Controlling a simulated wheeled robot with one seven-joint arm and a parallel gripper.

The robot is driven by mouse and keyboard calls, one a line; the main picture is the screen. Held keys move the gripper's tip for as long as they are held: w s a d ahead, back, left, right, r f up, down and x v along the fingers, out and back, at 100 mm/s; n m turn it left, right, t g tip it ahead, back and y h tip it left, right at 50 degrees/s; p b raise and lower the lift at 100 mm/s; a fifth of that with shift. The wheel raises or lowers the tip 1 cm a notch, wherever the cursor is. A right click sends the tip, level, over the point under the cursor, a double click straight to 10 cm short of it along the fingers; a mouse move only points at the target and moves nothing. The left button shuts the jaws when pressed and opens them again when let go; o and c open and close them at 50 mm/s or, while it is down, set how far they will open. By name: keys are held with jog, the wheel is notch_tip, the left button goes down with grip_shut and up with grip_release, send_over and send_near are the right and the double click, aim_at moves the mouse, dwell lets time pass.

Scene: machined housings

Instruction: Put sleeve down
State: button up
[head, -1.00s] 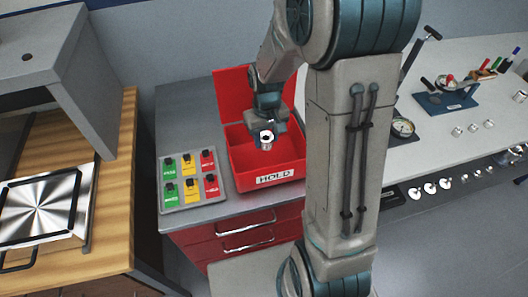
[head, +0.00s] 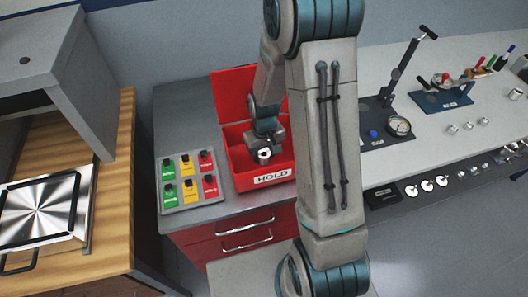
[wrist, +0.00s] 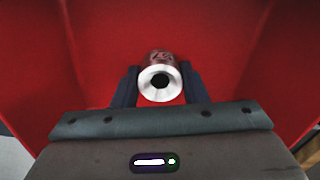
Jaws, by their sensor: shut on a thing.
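The sleeve (wrist: 147,87) is a short, pale metal ring with a dark bore. It shows between the two dark fingers of my gripper (wrist: 160,88) in the wrist view, with its open end facing the camera. In the head view the sleeve (head: 264,155) is a small white ring at the tip of my gripper (head: 264,150), inside the red bin (head: 283,178) labelled HOLD. My gripper is shut on the sleeve. The red bin floor (wrist: 225,75) fills the wrist view around it. I cannot tell whether the sleeve touches the floor.
A panel of green, yellow and red tags (head: 190,180) lies left of the bin. The bin's raised red lid (head: 232,92) stands behind. A dial gauge stand (head: 399,125) and small metal parts (head: 468,127) sit on the right bench. A wooden bench (head: 115,170) is far left.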

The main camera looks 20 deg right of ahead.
jog(key=o, duration=1.2)
jog(key=shift+f, duration=0.1)
jog(key=shift+c, duration=0.2)
notch_tip(320, 180, up, 12)
jog(key=s+r+m+t, duration=0.2)
jog(key=s+r+t, duration=0.1)
jog(key=s+r, duration=0.8)
jog(key=shift+s+r+t+b, duration=0.3)
jog(key=shift+s+r, duration=0.1)
jog(key=shift+s, duration=2.05)
